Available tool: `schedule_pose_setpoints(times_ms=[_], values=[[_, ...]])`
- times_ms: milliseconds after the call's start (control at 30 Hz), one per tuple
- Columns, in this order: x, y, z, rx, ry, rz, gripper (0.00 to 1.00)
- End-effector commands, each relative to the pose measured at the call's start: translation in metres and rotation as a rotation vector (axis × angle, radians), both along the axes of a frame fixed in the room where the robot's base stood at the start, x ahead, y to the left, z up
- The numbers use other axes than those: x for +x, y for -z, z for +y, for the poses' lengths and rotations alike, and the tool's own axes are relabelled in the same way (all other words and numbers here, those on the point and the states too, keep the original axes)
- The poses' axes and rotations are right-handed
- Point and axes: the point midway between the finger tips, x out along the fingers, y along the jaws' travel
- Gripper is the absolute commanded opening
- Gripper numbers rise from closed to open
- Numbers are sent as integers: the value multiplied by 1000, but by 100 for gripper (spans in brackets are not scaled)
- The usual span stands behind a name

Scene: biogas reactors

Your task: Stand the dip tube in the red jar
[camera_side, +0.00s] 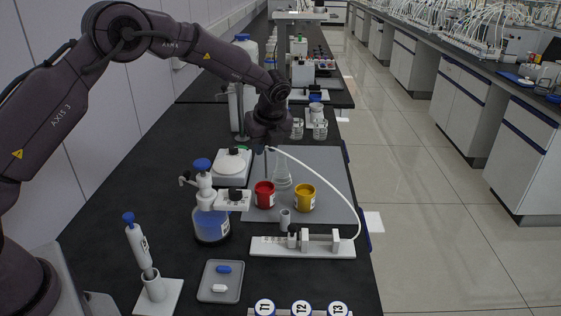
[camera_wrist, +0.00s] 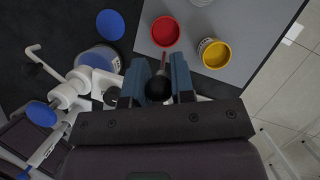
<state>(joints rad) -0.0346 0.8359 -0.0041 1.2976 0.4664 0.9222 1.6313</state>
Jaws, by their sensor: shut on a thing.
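My gripper (camera_side: 267,152) points down above the bench, its two blue fingers (camera_wrist: 156,82) shut on the dip tube. In the wrist view the dip tube shows a round black top (camera_wrist: 158,89) between the fingers and a thin brownish stem (camera_wrist: 163,62) reaching toward the red jar. The red jar (camera_side: 264,195) is open and upright on the grey mat, below my gripper in the side view. It also shows in the wrist view (camera_wrist: 165,31). The tube's lower end is too small to tell whether it is over or inside the jar.
A yellow jar (camera_side: 304,198) stands right of the red jar, and a glass flask (camera_side: 282,172) behind it. A white hose (camera_side: 330,187) arcs from near my gripper to a white base (camera_side: 303,247). A blue-capped bottle (camera_side: 211,222) stands left.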

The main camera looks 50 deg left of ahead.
Motion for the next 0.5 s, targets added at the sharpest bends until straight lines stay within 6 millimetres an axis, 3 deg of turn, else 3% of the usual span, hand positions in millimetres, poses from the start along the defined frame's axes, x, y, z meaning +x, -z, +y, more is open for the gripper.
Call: schedule_pose_setpoints(times_ms=[33,100,267,500], values=[[3,-1,14,-1,3,-3,0],[8,-3,22,1,35,-4,0],[11,-2,21,7,93,7,0],[11,18,21,8,93,8,0]])
